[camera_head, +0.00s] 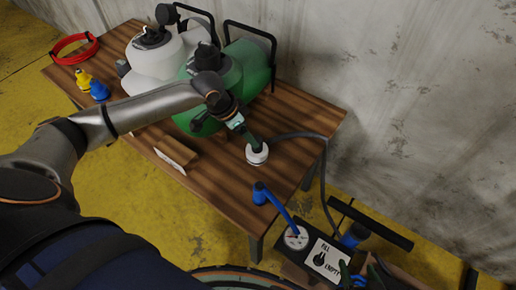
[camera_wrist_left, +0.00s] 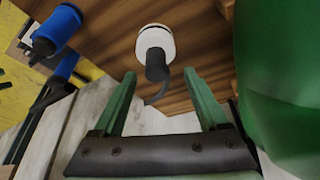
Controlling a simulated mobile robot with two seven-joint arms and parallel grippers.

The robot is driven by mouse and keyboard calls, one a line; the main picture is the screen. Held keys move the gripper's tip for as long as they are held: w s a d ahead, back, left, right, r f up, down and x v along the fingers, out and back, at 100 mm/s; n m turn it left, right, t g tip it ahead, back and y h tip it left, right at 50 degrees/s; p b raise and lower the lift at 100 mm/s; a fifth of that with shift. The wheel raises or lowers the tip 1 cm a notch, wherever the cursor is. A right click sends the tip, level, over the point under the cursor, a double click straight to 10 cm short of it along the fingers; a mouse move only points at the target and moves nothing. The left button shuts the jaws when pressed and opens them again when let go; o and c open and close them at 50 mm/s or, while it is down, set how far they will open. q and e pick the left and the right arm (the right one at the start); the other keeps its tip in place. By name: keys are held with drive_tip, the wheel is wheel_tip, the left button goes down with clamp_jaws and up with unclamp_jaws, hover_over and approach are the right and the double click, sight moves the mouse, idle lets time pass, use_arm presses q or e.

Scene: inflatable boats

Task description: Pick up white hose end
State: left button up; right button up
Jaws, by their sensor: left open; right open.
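The white hose end (camera_head: 257,155) stands on the wooden table near its right part, with a dark hose (camera_head: 300,136) running from it over the table edge. My left gripper (camera_head: 250,140) is just above and beside it, partly hidden by its own wrist. In the left wrist view the open green fingers (camera_wrist_left: 158,74) point toward the white hose end (camera_wrist_left: 154,40). Its dark neck (camera_wrist_left: 157,68) shows between the fingertips, and I cannot tell whether they touch. My right gripper (camera_head: 352,277) is open at the bottom right, beside the gauge box, holding nothing that I see.
White (camera_head: 150,60) and green (camera_head: 247,68) tanks stand on the table (camera_head: 225,185) behind the left arm. A blue hose end (camera_head: 261,192) rises past the table's front edge from a gauge panel (camera_head: 322,258). A small wooden block (camera_head: 176,152) lies near the front edge.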

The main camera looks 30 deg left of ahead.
sight(257, 157)
use_arm(q)
drive_tip(key=b+x, duration=0.1)
drive_tip(key=x, duration=0.2)
drive_tip(key=d+x, duration=0.1)
drive_tip(key=x, duration=0.2)
drive_tip(key=shift+w+r+b, duration=0.15)
drive_tip(key=shift+r+b, duration=0.05)
drive_tip(key=shift+b, duration=0.15)
drive_tip(key=shift+w+f, duration=0.1)
drive_tip(key=shift+f, duration=0.1)
drive_tip(key=shift+c, duration=0.2)
drive_tip(key=c, duration=0.4)
clamp_jaws()
